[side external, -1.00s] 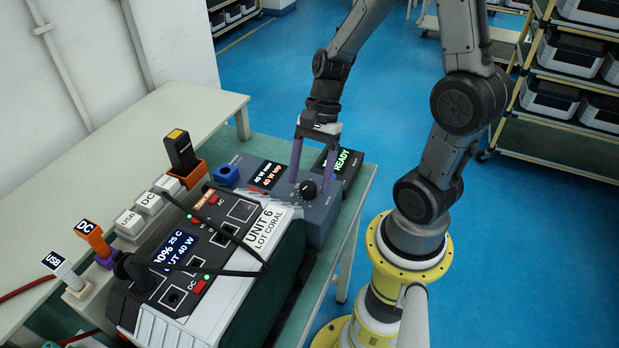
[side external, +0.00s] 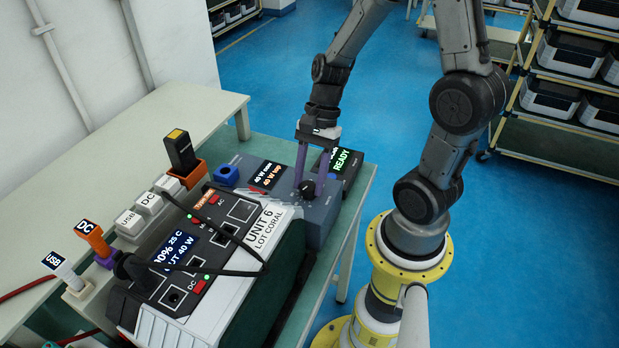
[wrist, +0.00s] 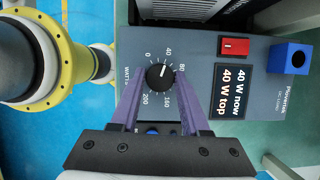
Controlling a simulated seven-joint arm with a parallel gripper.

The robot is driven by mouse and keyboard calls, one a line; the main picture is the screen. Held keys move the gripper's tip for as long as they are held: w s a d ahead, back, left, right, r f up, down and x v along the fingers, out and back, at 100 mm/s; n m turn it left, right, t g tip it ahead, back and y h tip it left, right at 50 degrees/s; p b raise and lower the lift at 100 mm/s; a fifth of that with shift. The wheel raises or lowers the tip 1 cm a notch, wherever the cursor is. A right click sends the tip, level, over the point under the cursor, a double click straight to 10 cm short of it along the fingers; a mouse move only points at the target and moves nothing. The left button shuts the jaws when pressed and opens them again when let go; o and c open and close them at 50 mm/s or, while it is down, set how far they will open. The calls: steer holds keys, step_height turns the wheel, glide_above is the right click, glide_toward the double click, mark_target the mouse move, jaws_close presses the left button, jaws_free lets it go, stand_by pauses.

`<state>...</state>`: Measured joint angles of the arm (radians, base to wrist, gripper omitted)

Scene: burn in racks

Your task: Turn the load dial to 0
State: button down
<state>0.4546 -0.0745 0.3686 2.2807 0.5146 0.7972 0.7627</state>
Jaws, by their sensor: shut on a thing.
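The load dial (wrist: 160,77) is a round black knob on a grey load box (wrist: 200,45), with a printed scale from 0 to 200 around it. Its white mark points toward 40. The box's screen (wrist: 232,90) reads 40 W now and 40 W top. My gripper (wrist: 159,82) is shut on the dial, with one purple finger on each side of it. In the side view my gripper (side external: 308,181) points down at the dial (side external: 307,189), which its fingers partly cover.
A red switch (wrist: 234,47) and a blue socket block (wrist: 290,57) sit on the load box. Unit 6 (side external: 225,285), with black cables, stands in front of it in the side view. A READY display (side external: 344,160) is behind. Plug holders line the left.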

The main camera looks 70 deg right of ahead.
steer(key=shift+n, duration=0.4)
steer(key=n+g, duration=0.1)
steer(key=n, duration=0.1)
steer(key=n+g, duration=0.1)
steer(key=n, duration=0.1)
steer(key=shift+w+n+h, duration=0.15)
steer(key=shift+n+h, duration=0.15)
steer(key=shift+w+n+g+h, duration=0.1)
steer(key=shift+n+g+h, duration=0.45)
steer(key=shift+n, duration=1.55)
steer(key=shift+c, duration=1.9)
jaws_free()
steer(key=shift+a, duration=0.1)
steer(key=v, duration=1.4)
